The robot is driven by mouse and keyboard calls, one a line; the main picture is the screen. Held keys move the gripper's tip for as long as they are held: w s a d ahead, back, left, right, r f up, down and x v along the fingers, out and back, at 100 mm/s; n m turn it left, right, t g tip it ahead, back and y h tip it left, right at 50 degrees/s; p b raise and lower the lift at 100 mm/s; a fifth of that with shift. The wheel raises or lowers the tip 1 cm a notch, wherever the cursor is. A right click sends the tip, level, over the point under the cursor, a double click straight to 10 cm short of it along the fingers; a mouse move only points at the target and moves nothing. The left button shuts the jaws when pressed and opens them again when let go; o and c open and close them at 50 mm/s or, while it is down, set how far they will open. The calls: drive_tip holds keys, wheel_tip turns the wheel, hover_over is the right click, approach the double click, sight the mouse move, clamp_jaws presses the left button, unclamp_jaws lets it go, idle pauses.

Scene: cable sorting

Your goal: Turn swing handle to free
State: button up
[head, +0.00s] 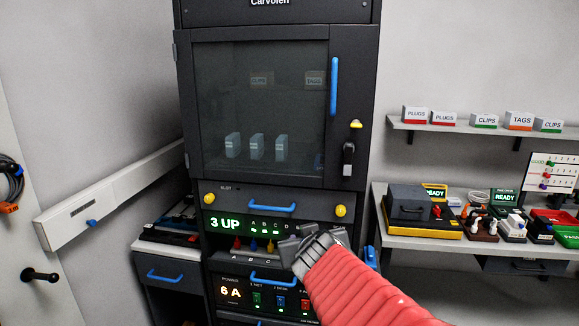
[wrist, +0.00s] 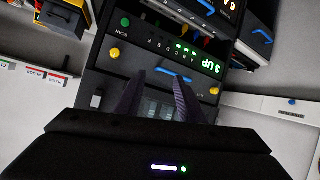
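My gripper (head: 284,248) is below and left of the swing handle, in front of the lower panels and apart from the handle. In the wrist view, which looks turned over, my gripper's two fingers (wrist: 158,82) stand apart with nothing visible between them.
A drawer with a blue handle (head: 271,207) and yellow knobs is under the door, above a panel reading "3 UP" (head: 225,223). A bench (head: 455,243) with devices stands right, under a shelf of boxes (head: 470,127). A white rail (head: 120,195) runs along the left wall.

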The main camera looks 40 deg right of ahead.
drive_tip(key=s+d+r+m+t+h, duration=0.2)
drive_tip(key=s+d+r+t+h, duration=0.1)
drive_tip(key=d+r, duration=0.7)
drive_tip(key=d+t, duration=0.1)
drive_tip(key=d, duration=0.2)
drive_tip(key=shift+s+m+h, duration=0.3)
drive_tip(key=shift+s+h, duration=0.1)
drive_tip(key=shift+w+d, duration=0.1)
